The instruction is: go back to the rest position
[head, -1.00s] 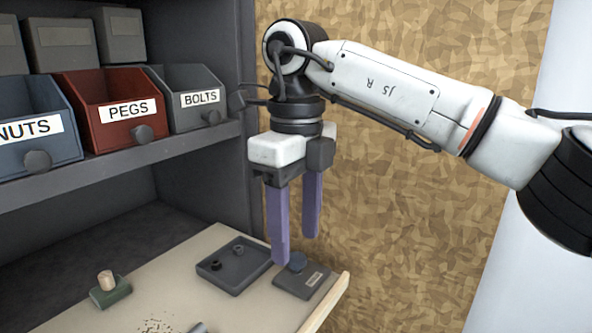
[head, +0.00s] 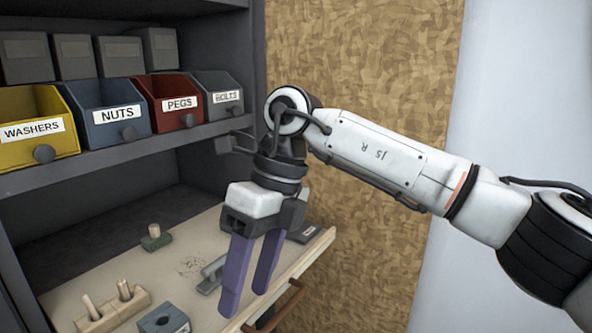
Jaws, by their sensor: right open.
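My right gripper (head: 245,300) has two purple fingers that point down, spread apart with nothing between them. It is in front of the right part of the pale work board (head: 75,262) and covers some of it. My right arm (head: 380,160) comes in from the right. My left gripper is not in the head view.
A shelf holds yellow WASHERS (head: 35,155), blue NUTS (head: 108,140), red PEGS (head: 170,120) and grey BOLTS (head: 218,108) bins. A plywood wall (head: 370,70) stands behind.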

